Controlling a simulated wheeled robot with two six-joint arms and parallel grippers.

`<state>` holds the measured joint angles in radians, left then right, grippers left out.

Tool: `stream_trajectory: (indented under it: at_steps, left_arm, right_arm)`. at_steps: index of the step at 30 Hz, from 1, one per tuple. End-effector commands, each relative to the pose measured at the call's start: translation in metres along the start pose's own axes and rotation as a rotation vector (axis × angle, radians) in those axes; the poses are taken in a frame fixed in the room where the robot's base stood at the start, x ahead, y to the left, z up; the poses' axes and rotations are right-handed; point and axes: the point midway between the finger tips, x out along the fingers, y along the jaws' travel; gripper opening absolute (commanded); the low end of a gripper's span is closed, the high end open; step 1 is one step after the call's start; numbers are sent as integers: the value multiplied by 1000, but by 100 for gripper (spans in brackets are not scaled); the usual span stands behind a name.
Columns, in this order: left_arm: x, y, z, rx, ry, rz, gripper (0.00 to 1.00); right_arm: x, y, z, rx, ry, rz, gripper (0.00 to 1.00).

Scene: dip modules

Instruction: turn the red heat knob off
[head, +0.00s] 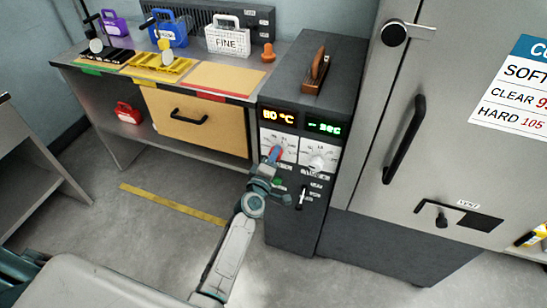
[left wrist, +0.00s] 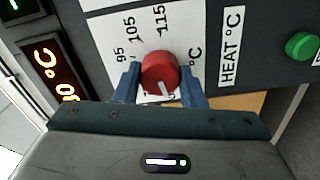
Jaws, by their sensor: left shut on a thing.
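The red heat knob (left wrist: 160,73) is on a white dial plate marked 95, 105, 115 and labelled HEAT °C. Its white pointer line faces the lower edge of the left wrist view, towards the gripper body and away from those numbers. My left gripper (left wrist: 162,82) has its blue fingers shut on the knob's two sides. In the head view the left gripper (head: 273,155) reaches the dark control cabinet's front and hides most of the knob. The orange display (head: 279,115) above appears to read 80 °C. My right gripper is not in view.
A white-dial knob (head: 317,162) sits just right of the heat knob, below a green display (head: 324,128). A green button (left wrist: 302,46) and a lever switch (head: 302,197) are lower on the panel. A tall grey cabinet door (head: 440,120) stands to the right.

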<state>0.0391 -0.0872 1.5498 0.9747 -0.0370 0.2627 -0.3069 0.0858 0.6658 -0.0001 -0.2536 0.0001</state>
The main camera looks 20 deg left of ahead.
Motion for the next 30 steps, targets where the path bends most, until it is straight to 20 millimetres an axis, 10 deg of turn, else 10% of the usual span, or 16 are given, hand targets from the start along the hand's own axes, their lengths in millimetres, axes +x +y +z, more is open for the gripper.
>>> stream_trajectory:
  at_steps: [2, 3, 6, 17, 30]
  left_arm:
    - [0, -1, 0, -3, -1, -2, 14]
    - [0, -1, 0, -3, -1, -2, 39]
    - [0, -1, 0, -2, -1, -2, 58]
    - [-4, -1, 0, -1, 0, -1, 59]
    - [-80, -3, 1, -1, -1, -2, 59]
  right_arm:
    - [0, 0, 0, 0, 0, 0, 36]
    - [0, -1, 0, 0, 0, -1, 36]
    - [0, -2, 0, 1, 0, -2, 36]
    - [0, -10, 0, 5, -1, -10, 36]
    - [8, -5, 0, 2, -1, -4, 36]
